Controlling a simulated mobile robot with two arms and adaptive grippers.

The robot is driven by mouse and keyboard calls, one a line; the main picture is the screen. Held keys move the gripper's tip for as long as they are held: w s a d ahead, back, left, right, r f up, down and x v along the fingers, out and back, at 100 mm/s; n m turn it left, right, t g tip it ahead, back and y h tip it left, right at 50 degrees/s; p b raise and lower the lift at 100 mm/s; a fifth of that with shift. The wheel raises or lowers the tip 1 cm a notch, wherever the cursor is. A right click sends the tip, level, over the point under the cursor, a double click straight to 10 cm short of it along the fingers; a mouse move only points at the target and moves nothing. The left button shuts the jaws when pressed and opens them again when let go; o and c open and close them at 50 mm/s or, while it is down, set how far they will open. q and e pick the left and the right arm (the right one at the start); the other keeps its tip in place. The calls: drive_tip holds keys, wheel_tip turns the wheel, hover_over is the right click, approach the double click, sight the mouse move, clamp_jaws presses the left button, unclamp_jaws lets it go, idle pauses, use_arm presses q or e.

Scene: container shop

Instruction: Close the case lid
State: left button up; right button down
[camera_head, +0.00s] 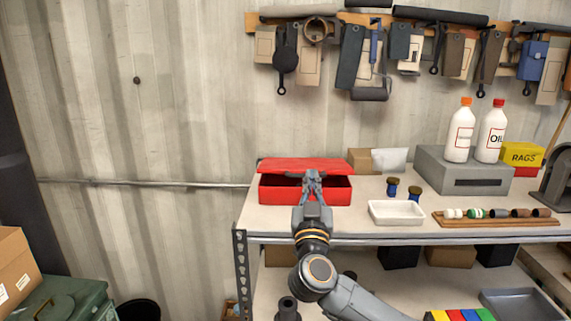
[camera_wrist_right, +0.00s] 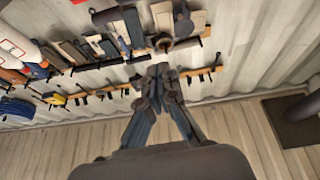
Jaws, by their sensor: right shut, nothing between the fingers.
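The red case (camera_head: 335,191) sits at the left end of the workbench. Its red lid (camera_head: 300,164) is tilted at a low angle over the body, with a dark gap between lid and body at the front. My right gripper (camera_head: 313,173) is at the front of the case, with its fingertips by the lid's front edge; I cannot tell whether they touch it. It covers the middle of the case front. In the right wrist view the fingers (camera_wrist_right: 160,72) are together with nothing between them. The case does not show clearly there. My left gripper is not in view.
Farther right are a grey box (camera_head: 465,178) with two bottles and a wooden rack (camera_head: 495,220). Tools hang on the wall above.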

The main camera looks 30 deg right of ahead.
drive_tip(key=w+d+f+y+p, duration=0.1)
drive_tip(key=w+d, duration=0.3)
drive_tip(key=w, duration=0.4)
drive_tip(key=shift+w+f+p, duration=0.3)
drive_tip(key=shift+f+p, duration=0.35)
drive_tip(key=shift+p, duration=0.15)
